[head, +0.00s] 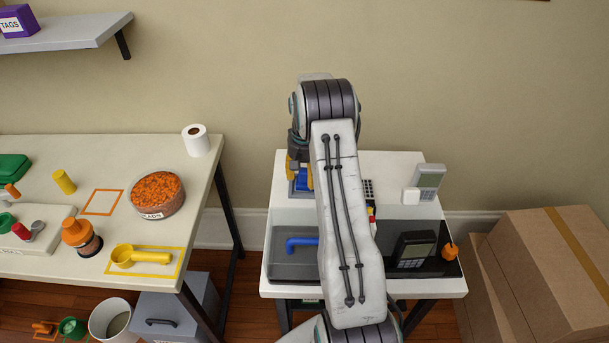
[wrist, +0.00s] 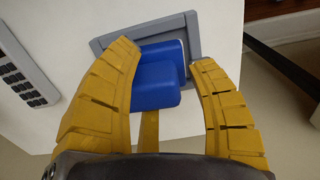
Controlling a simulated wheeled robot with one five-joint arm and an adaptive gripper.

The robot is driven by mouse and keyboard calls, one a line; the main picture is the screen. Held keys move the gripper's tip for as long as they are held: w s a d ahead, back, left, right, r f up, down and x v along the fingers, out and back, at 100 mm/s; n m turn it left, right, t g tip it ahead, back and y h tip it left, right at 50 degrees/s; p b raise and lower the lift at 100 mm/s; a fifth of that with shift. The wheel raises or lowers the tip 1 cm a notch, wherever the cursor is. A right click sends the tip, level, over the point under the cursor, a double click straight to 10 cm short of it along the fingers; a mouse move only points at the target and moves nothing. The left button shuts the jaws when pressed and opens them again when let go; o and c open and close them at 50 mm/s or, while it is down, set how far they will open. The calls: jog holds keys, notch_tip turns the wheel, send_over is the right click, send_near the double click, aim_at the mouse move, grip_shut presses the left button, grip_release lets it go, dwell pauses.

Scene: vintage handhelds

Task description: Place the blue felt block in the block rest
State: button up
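The blue felt block (wrist: 157,88) is between the yellow fingers of my gripper (wrist: 167,60) in the wrist view. Its raised part faces the camera. The block sits within the grey rectangular frame of the block rest (wrist: 190,20) on the white surface. The left finger overlaps the block's edge in the picture. A narrow gap shows between the block and the right finger, so the fingers look open around it. In the head view, my gripper (head: 291,172) points down at the back left of the white bench, and a bit of the blue block (head: 301,181) shows below it.
A grey keypad (wrist: 24,84) lies left of the rest. On the bench (head: 390,165) are a grey sink-like tray (head: 290,266) with a blue handle, a dark handheld (head: 413,249) and a grey handheld (head: 428,180). My arm hides the bench's middle.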

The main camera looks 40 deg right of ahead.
jog(key=shift+o, duration=0.4)
notch_tip(320, 180, up, 12)
jog(key=shift+w, duration=0.1)
dwell(0.5)
dwell(0.3)
jog(key=shift+s+a+f+b, duration=0.15)
jog(key=shift+s+b, duration=0.35)
jog(key=shift+b, duration=0.25)
jog(key=s+a+b, duration=0.6)
jog(key=s+b, duration=0.3)
jog(key=s, duration=0.4)
jog(key=shift+s+a, duration=0.15)
jog(key=shift+s, duration=0.1)
jog(key=shift+s, duration=0.15)
jog(key=shift+s+a+b, duration=0.55)
jog(key=shift+s+a, duration=0.15)
jog(key=shift+s, duration=0.75)
jog(key=shift+s+a+b, duration=0.5)
jog(key=shift+s+a, duration=0.2)
jog(key=shift+s, duration=0.8)
jog(key=shift+s+a+b, duration=0.55)
jog(key=shift+s+a, duration=0.15)
jog(key=shift+s, duration=0.75)
